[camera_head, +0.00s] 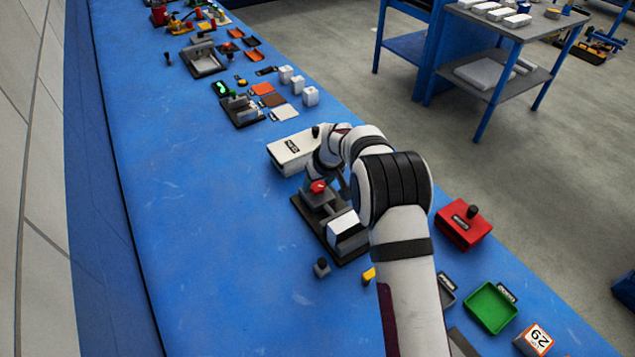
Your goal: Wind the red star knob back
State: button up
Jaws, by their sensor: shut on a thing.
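The red star knob (318,187) sits on top of a grey clamp-like fixture (318,201) on a dark base plate (306,213). A white block with a dark side (347,229) stands at the near end of the same plate. My gripper (323,182) is at the knob, below the white wrist of my arm, and is shut on it. My wrist hides much of the fingers, so the exact grip on the knob's lobes is hard to see.
A white box with a label and black knob (290,150) stands just behind the fixture. A red box (463,226) and green tray (490,306) lie to the right. A small dark knob (321,267) and yellow piece (369,275) stand in front. The blue bench (215,250) is clear at left.

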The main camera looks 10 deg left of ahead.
jog(key=n, duration=0.2)
jog(key=n+g+y, duration=0.1)
jog(key=n, duration=0.2)
jog(key=shift+w+d+n+g, duration=0.1)
jog(key=shift+w+n+g, duration=0.1)
jog(key=shift+n+g, duration=0.1)
jog(key=n+g, duration=0.1)
jog(key=n, duration=0.3)
jog(key=shift+w+n+g+y, duration=0.15)
jog(key=shift+n+g+y, duration=0.15)
jog(key=shift+g+y, duration=0.1)
jog(key=shift+d+n, duration=0.1)
jog(key=shift+n, duration=0.2)
jog(key=o, duration=1.4)
jog(key=shift+c, duration=0.2)
jog(key=v, duration=1.5)
jog(key=shift+w+r, duration=0.2)
jog(key=shift+r, duration=0.2)
